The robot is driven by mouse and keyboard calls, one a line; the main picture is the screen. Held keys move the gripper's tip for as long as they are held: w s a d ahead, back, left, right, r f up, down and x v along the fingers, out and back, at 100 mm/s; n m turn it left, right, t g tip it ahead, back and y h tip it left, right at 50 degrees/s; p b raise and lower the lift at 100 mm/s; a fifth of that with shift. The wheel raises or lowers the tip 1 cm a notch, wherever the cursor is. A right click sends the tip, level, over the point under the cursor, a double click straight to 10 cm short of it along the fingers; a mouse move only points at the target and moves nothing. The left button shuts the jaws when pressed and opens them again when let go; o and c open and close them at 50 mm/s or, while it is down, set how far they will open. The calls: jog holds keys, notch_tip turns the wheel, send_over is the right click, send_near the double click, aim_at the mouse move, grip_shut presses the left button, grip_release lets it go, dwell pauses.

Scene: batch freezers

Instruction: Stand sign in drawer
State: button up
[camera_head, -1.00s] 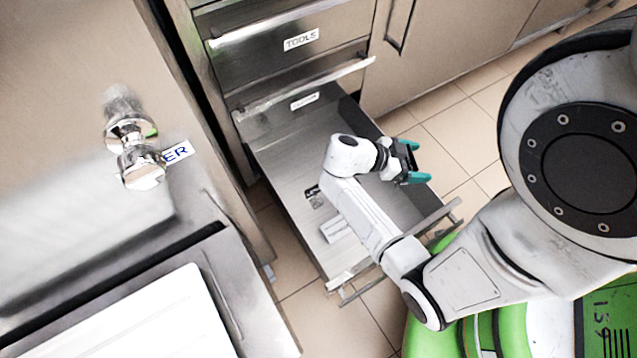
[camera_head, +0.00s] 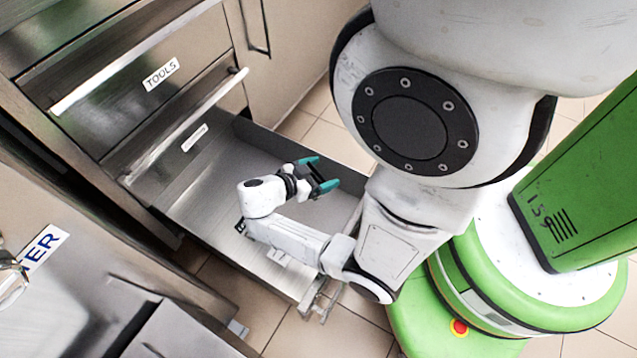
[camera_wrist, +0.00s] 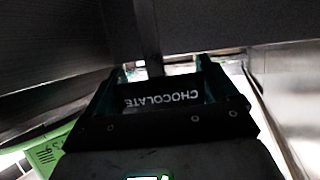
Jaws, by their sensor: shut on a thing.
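My gripper (camera_head: 320,174) has teal fingers and is over the right side of the open metal drawer (camera_head: 190,192) in the head view. In the wrist view the gripper (camera_wrist: 160,80) is shut on a small black sign (camera_wrist: 160,101) with white CHOCOLATE lettering, which appears upside down. The sign is hard to make out between the fingers in the head view.
A shut drawer labelled TOOLS (camera_head: 160,74) is above the open drawer. A steel counter (camera_head: 75,290) with a label ending in ER (camera_head: 45,246) is at lower left. Tiled floor (camera_head: 310,335) shows around the open drawer.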

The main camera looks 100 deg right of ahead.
jog(key=shift+f+b, duration=0.8)
jog(key=shift+f, duration=1.05)
jog(key=shift+f+b, duration=0.35)
jog(key=shift+b, duration=0.05)
jog(key=shift+f+b, duration=0.3)
jog(key=shift+b, duration=0.05)
jog(key=o, duration=1.2)
jog(key=shift+c, duration=0.2)
jog(key=shift+r, duration=0.1)
